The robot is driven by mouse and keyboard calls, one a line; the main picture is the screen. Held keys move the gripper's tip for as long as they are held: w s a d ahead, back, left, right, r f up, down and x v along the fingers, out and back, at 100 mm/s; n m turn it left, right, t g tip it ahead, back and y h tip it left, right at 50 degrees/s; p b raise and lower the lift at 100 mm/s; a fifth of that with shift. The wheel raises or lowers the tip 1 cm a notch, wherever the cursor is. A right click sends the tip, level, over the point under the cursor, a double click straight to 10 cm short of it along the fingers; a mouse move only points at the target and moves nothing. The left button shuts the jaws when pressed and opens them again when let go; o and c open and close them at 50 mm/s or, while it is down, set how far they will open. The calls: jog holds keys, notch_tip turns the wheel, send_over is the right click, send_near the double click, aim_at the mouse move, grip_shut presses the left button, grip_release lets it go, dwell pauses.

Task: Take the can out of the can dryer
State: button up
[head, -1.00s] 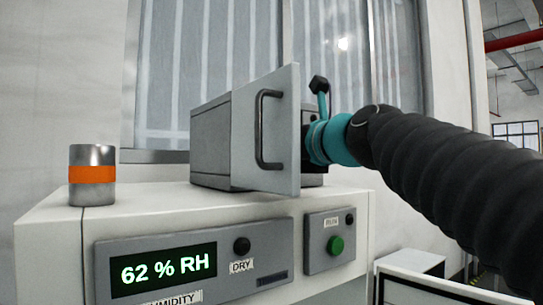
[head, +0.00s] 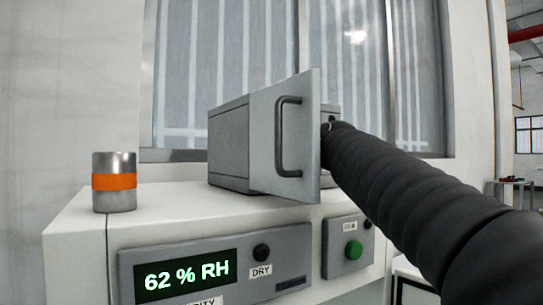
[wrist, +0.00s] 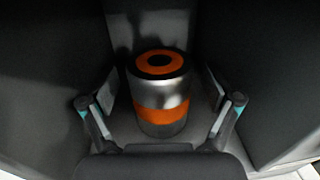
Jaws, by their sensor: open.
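The can dryer (head: 228,148) is a grey box on a white cabinet, with its door (head: 262,136) swung open. My arm reaches behind that door, which hides my gripper in the head view. In the wrist view, a silver can (wrist: 175,98) with an orange band and an orange ring on top stands upright inside the dark interior. My gripper (wrist: 163,98) is open, with one finger on each side of the can. Gaps show between the fingers and the can. The head view does not show this can.
Another silver can (head: 114,200) with an orange band stands on the cabinet top at left. The cabinet (head: 75,221) carries a panel with a display (head: 186,275) reading 62 % RH and a green button (head: 353,250). Dark walls flank my gripper closely in the wrist view.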

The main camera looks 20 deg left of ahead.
jog(key=c, duration=1.4)
jog(key=shift+r, duration=0.2)
jog(key=shift+c, duration=0.2)
